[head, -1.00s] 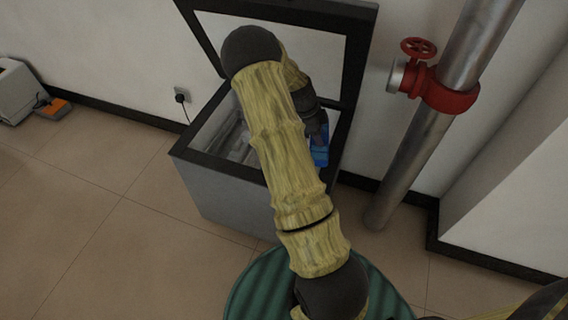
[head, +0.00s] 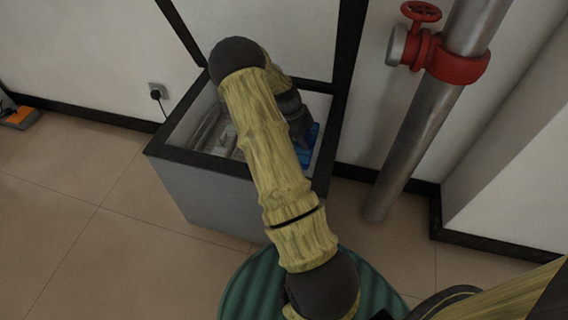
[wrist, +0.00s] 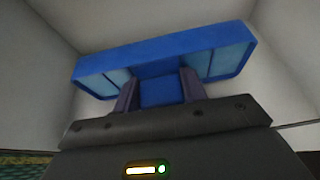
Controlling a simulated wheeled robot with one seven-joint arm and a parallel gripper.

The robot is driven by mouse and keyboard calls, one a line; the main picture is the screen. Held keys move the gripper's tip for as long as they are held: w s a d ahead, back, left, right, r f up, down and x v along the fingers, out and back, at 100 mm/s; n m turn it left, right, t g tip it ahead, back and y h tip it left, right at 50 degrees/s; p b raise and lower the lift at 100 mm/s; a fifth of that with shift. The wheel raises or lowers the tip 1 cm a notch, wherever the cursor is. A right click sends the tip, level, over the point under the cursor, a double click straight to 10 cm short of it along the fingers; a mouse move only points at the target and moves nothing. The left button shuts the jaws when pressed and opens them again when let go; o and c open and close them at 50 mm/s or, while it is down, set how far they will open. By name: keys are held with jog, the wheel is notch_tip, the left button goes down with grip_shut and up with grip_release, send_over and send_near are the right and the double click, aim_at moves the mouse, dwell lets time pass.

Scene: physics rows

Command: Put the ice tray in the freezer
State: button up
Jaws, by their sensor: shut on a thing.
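The ice tray (wrist: 165,50) is blue with paler blue cells. In the wrist view it lies crosswise between the two fingers of my gripper (wrist: 160,92), which is shut on its middle. In the head view a blue part of the tray (head: 306,150) shows at the right side of the open chest freezer, beside my wrist. The freezer (head: 208,195) is grey with a black rim, and its lid stands raised against the wall. Pale inner walls surround the tray in the wrist view. My arm hides part of the opening, and I cannot tell whether the tray touches the freezer floor.
Greyish items (head: 222,137) lie in the left part of the freezer. A metal pipe (head: 415,130) with a red valve (head: 455,62) stands to the right. A wall socket with a plug (head: 156,91) is at the left.

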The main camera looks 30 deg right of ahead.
jog(key=shift+f+b, duration=0.95)
jog(key=shift+f, duration=1.45)
jog(key=shift+f, duration=0.15)
jog(key=shift+f+b, duration=1)
jog(key=shift+f, duration=1.4)
jog(key=shift+f, duration=0.1)
jog(key=o, duration=1.2)
